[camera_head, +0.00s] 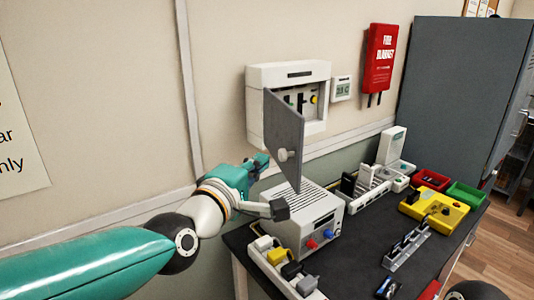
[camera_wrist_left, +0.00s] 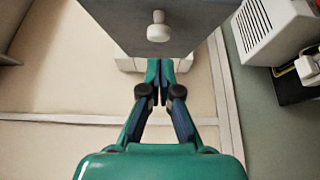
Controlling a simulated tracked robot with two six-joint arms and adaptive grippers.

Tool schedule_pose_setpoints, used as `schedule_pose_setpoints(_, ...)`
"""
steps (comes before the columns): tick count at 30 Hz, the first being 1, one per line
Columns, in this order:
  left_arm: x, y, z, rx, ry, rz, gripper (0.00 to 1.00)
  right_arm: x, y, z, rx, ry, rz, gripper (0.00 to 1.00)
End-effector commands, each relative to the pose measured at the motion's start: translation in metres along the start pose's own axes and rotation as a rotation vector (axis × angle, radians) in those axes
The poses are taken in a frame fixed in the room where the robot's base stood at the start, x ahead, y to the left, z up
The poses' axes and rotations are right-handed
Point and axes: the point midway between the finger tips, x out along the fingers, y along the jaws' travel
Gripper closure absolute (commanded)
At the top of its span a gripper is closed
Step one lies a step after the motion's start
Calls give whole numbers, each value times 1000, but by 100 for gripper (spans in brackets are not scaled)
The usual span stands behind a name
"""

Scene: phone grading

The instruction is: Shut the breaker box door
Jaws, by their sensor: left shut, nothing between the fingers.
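The white breaker box (camera_head: 288,75) is mounted on the wall, with switches and a yellow round part showing inside. Its grey door (camera_head: 287,130) stands wide open, swung out toward me, with a pale knob (camera_head: 288,155) on its face. My left gripper (camera_head: 264,160) is shut and empty, close to the door's left, lower part. In the left wrist view the fingertips (camera_wrist_left: 160,68) lie at the edge of the door (camera_wrist_left: 205,20), below the knob (camera_wrist_left: 158,27). I cannot tell whether they touch it. My right gripper is not in view.
A grey vented instrument (camera_head: 300,215) stands on the dark bench below the door. A thermostat (camera_head: 341,88) and a red fire blanket case (camera_head: 380,60) hang right of the box. Trays and a yellow fixture (camera_head: 435,207) occupy the bench's right.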

Motion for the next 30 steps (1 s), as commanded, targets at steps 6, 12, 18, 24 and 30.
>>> schedule_pose_setpoints(6, 14, 2, 14, 0, -1, 0, 100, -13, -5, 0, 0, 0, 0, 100)
schedule_pose_setpoints(12, 15, 1, 16, 1, 0, 1, 100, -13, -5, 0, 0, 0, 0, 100)
schedule_pose_setpoints(18, 14, 1, 14, 1, 0, 2, 100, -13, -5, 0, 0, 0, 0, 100)
schedule_pose_setpoints(24, 16, 2, 18, 1, 11, 2, 100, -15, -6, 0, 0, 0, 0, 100)
schedule_pose_setpoints(30, 19, 2, 22, 0, 55, -1, 100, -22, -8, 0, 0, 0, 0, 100)
